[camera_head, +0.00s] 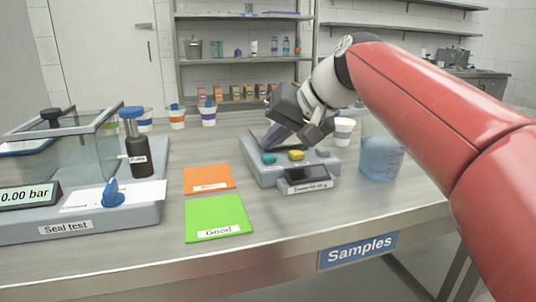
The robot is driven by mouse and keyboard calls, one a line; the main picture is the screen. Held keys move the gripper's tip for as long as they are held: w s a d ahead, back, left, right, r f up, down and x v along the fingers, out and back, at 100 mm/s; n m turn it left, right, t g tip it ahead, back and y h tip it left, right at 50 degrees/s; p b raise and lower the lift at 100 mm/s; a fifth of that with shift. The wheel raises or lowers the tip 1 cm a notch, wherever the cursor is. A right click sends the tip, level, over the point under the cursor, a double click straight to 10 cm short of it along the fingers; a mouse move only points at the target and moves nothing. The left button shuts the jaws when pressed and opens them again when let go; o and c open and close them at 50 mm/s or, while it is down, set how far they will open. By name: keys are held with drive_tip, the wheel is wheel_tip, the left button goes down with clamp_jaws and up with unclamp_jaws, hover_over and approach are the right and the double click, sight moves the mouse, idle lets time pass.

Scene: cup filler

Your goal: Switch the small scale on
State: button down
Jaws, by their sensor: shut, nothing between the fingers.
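The small scale (258,173) is a grey box near the middle of the table. Its front display (306,174) is dark, with no digits that I can make out. A teal button (269,158), a yellow button (297,155) and a grey button (322,153) sit along its top, behind the display. My gripper (284,138) reaches in from the upper right and is shut and empty. Its dark body hangs over the rear of the scale, and it hides part of the scale's back. I cannot tell whether the fingertips touch it.
A clear beaker of blue liquid (382,158) stands right of the scale, near a white cup (344,131). Orange (208,178) and green (217,217) mats lie to the left. The seal test station (140,215) fills the left side. Several banded cups stand behind.

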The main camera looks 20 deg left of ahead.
sight(273, 157)
drive_tip(key=shift+f, duration=0.1)
idle(0.3)
drive_tip(key=shift+f+b, duration=0.3)
drive_tip(key=shift+f, duration=0.3)
idle(0.4)
drive_tip(key=shift+r, duration=0.15)
drive_tip(key=shift+r+p, duration=0.5)
drive_tip(key=shift+p, duration=0.05)
drive_tip(key=shift+r, duration=0.15)
wheel_tip(273, 157, up, 4)
drive_tip(key=p, duration=0.4)
drive_tip(key=shift+r, duration=0.9)
